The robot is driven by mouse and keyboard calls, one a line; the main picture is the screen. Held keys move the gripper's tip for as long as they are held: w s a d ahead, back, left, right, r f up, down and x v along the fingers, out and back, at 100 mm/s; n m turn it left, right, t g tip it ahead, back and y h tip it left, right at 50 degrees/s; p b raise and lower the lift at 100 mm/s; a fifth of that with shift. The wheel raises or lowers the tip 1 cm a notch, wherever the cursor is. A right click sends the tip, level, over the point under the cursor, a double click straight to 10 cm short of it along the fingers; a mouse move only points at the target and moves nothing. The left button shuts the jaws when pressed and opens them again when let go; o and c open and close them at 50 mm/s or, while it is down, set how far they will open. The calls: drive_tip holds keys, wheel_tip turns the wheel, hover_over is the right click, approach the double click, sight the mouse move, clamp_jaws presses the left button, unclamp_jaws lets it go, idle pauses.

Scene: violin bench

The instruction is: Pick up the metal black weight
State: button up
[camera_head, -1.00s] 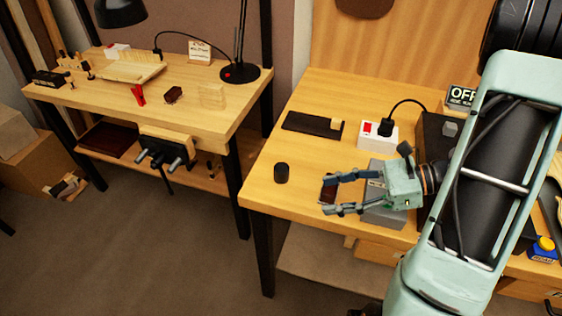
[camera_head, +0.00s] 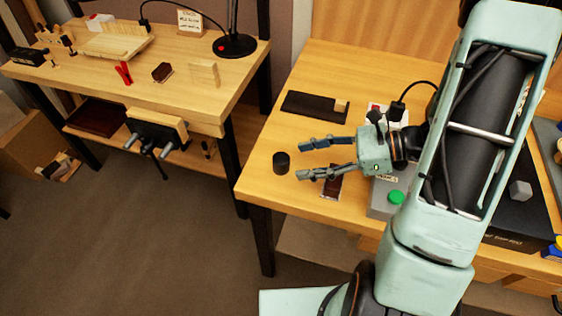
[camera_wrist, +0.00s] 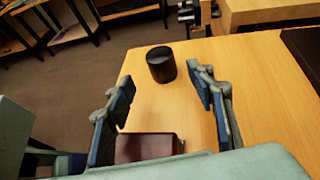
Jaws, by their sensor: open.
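The black weight (camera_head: 281,162) is a small dark cylinder standing upright near the left edge of the right-hand table. In the wrist view the weight (camera_wrist: 161,64) stands just beyond the fingertips, roughly between them in line. My gripper (camera_head: 300,160) is open and empty, its two fingers pointing left toward the weight, with a short gap between. In the wrist view my gripper (camera_wrist: 163,82) shows both fingers spread apart, with nothing held.
A dark red-brown block (camera_wrist: 148,146) lies below and between my fingers; it also shows in the head view (camera_head: 332,187). A dark board (camera_head: 308,106) lies behind. A grey box with a green button (camera_head: 396,197) is right. The table's left edge is close to the weight.

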sight(289, 158)
drive_tip(key=x, duration=0.2)
drive_tip(key=r+x, duration=0.1)
drive_tip(key=x, duration=0.2)
drive_tip(key=shift+w+a, duration=0.15)
drive_tip(key=shift+a, duration=0.1)
clamp_jaws()
